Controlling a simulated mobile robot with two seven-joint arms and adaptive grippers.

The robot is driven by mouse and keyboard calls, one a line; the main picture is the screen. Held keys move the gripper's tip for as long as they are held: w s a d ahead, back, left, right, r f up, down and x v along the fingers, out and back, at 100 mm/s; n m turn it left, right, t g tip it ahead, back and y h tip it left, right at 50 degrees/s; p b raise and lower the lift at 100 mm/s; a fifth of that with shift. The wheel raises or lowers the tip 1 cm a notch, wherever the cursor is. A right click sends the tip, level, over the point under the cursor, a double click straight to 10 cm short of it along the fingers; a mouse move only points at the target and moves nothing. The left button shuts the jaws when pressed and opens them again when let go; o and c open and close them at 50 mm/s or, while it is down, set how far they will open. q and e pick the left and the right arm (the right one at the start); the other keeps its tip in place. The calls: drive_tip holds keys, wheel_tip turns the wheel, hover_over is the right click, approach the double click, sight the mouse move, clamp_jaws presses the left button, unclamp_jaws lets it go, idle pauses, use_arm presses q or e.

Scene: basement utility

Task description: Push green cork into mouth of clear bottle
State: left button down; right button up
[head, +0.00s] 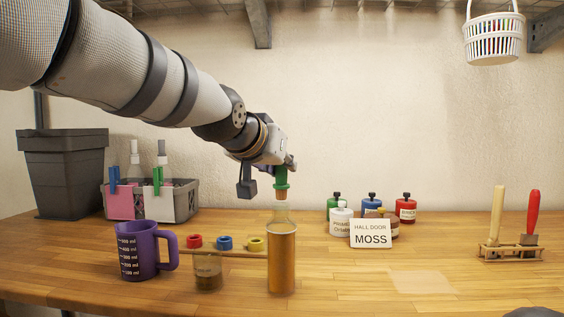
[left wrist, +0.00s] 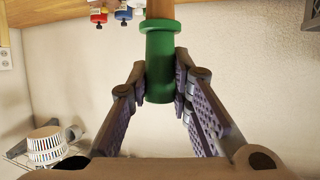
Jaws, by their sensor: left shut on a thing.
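The green cork (head: 281,178) has a flanged green top and a brown lower part. My left gripper (head: 286,164) is shut on its green top, and the cork points straight down. The left wrist view shows the green cork (left wrist: 160,62) between the two fingers of my left gripper (left wrist: 163,88). The clear bottle (head: 281,262) stands upright on the table, filled with amber-brown contents up to its shoulder. The cork's brown end is in line with the bottle's mouth, at or just above the rim; I cannot tell whether it has entered.
A purple measuring jug (head: 138,250), a small jar (head: 208,270) and a wooden rack with coloured rings (head: 226,250) stand left of the bottle. A MOSS sign (head: 370,234) and small bottles stand behind right. The front right table is mostly clear.

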use_arm(q)
drive_tip(key=shift+f, duration=0.8)
drive_tip(key=shift+f, duration=0.1)
drive_tip(key=shift+f, duration=0.45)
drive_tip(key=c, duration=1.4)
unclamp_jaws()
drive_tip(key=shift+o, duration=0.2)
wheel_tip(320, 180, up, 10)
